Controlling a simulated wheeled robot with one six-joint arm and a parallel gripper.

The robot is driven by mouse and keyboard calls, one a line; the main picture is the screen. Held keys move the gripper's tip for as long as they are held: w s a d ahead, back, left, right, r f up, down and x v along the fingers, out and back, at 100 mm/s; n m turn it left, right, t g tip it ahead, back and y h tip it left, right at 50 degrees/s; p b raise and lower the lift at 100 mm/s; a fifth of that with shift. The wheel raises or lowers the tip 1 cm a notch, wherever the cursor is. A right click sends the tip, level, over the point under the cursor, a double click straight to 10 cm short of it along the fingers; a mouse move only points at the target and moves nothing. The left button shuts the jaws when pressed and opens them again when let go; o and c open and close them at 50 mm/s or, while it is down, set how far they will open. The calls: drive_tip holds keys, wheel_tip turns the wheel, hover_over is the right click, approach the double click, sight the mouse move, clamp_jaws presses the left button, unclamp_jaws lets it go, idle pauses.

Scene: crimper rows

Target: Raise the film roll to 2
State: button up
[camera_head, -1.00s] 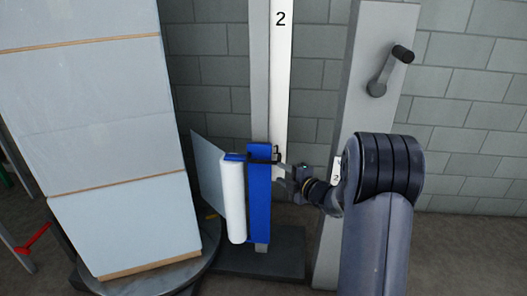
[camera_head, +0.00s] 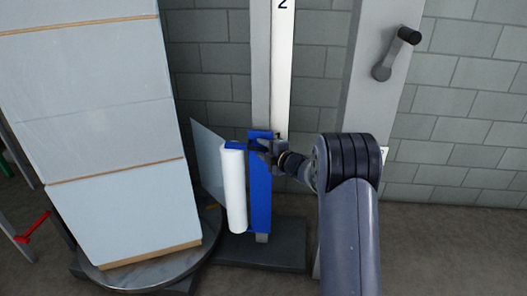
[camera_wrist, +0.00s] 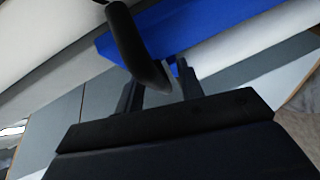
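The white film roll (camera_head: 235,190) stands upright beside a blue carriage (camera_head: 260,200) low on a grey and white mast (camera_head: 283,75). The mark 2 (camera_head: 283,4) is high on the mast, cut by the top picture edge. My gripper (camera_head: 266,152) is at the upper part of the carriage. In the wrist view, a black bent handle (camera_wrist: 137,45) lies between the two fingers of my gripper (camera_wrist: 160,85), with a visible gap beside one finger, so it looks open around the handle. The blue carriage (camera_wrist: 205,25) is behind the handle. Whether a finger touches the handle cannot be told.
A tall wrapped stack (camera_head: 115,130) stands on a round turntable (camera_head: 150,275) left of the roll. A grey post with a crank (camera_head: 395,55) stands right of the mast. A block wall (camera_head: 460,130) is behind. Floor at the right is clear.

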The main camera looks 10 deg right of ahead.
drive_tip(key=shift+c, duration=0.6)
clamp_jaws()
